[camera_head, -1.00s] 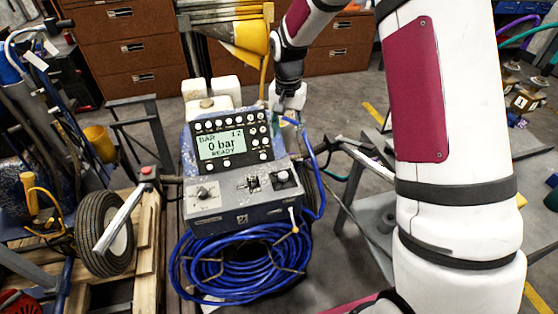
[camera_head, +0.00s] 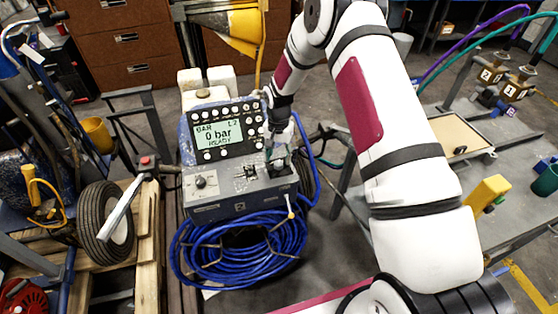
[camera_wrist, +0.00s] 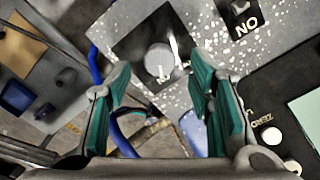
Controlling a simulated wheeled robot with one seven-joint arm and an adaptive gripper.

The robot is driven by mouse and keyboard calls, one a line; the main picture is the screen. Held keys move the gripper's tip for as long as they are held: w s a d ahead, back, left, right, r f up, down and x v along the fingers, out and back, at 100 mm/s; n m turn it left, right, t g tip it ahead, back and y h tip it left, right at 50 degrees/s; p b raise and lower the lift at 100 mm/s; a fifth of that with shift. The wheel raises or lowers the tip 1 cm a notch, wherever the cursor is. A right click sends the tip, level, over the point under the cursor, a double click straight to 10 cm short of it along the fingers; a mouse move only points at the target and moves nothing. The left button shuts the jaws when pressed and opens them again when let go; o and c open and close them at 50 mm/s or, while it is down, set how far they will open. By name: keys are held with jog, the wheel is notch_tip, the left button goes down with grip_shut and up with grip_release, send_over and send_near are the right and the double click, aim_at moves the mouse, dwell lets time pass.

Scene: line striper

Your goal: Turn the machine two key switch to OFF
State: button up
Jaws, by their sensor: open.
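Machine two is the line striper with a grey control panel (camera_head: 225,200) and a display that reads 0 bar, READY. In the head view my gripper (camera_head: 278,158) is at the right end of this panel and hides most of the switch there. In the wrist view the key switch (camera_wrist: 158,58) is a round grey knob on a black square plate, seen ahead between the fingertips. My gripper (camera_wrist: 160,75) is open, its teal pads on either side of the knob in the picture. I cannot tell whether they touch it. An ON label (camera_wrist: 244,24) shows upside down.
A left knob (camera_head: 201,182) and a middle switch (camera_head: 250,172) sit on the same panel. A coiled blue hose (camera_head: 240,255) hangs below. A wheel (camera_head: 103,222) on a pallet stands left. A grey table (camera_head: 465,175) with small items stands right.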

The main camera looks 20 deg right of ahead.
aim_at(278, 162)
jog(key=shift+f, duration=1.4)
grip_shut()
jog(key=shift+n, duration=0.3)
jog(key=n+b, duration=0.2)
jog(key=n, duration=0.3)
jog(key=shift+w+f+b, duration=0.1)
jog(key=shift+b, duration=0.3)
jog(key=n+b, duration=0.2)
jog(key=n, duration=0.4)
jog(key=shift+n, duration=0.4)
